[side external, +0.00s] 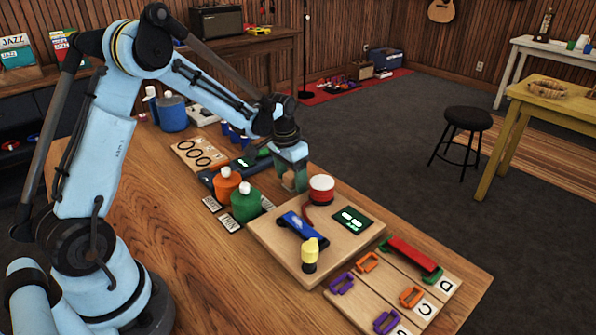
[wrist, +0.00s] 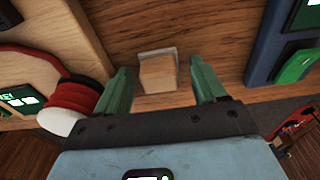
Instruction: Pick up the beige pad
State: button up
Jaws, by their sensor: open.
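The beige pad (wrist: 158,74) is a small block lying on the wooden table, with a thin pale grey edge along its far side in the wrist view. My gripper (wrist: 160,80) is open, with one green finger on each side of the pad and a visible gap to each. In the side view, my gripper (side external: 291,178) points down near the table, and part of the pad (side external: 289,180) shows between the fingers. I cannot tell whether the fingertips are level with the pad or still above it.
A wooden board (side external: 270,232) with a red-and-white spool (side external: 321,188) and a green display (side external: 352,219) stands close beside my gripper. Orange (side external: 228,185) and green (side external: 245,202) bottles stand to the left. A dark blue device (wrist: 292,50) lies on the other side in the wrist view.

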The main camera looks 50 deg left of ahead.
aim_at(293, 174)
jog(key=c, duration=1.1)
jog(key=shift+c, duration=0.2)
jog(key=shift+r, duration=0.1)
jog(key=shift+r, duration=0.55)
notch_tip(293, 174, up, 3)
jog(key=shift+f, duration=0.15)
jog(key=s+d+r, duration=0.3)
jog(key=d+r, duration=0.4)
jog(key=d, duration=0.4)
jog(key=shift+s, duration=0.2)
jog(key=shift+d, duration=0.1)
